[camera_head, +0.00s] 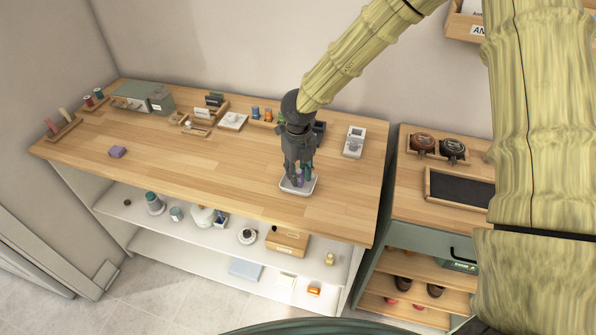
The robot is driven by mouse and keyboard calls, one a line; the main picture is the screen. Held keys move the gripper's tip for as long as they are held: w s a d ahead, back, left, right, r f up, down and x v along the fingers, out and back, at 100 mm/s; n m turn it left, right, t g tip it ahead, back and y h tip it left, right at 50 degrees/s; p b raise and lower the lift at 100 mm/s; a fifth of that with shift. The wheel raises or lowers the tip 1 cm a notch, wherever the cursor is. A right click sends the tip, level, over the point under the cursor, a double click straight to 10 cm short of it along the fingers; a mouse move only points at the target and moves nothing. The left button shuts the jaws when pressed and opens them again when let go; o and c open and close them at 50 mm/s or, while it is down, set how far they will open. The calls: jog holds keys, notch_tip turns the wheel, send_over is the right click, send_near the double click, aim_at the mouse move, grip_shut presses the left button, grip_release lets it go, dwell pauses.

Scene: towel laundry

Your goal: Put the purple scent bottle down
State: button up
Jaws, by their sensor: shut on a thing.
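My gripper (299,175) points down over the right part of the wooden worktop (225,170). It is shut on the purple scent bottle (300,181), which shows only as a small purple patch between the dark fingers. The bottle is at a small white tray (287,190) near the front of the worktop. The fingers hide most of the bottle, and I cannot tell whether its base touches the tray. A bit of teal shows beside the fingers, too small to make out.
A purple block (117,152) lies at the left of the worktop. Wooden holders, a grey-green box (135,96) and a white device (354,141) line the back. The middle of the worktop is clear. A cabinet with a dark tray (460,188) stands at the right.

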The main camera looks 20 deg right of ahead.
aim_at(299, 170)
jog(key=o, duration=1)
jog(key=shift+c, duration=0.2)
jog(key=shift+r, duration=0.1)
notch_tip(299, 170, up, 12)
jog(key=b, duration=0.3)
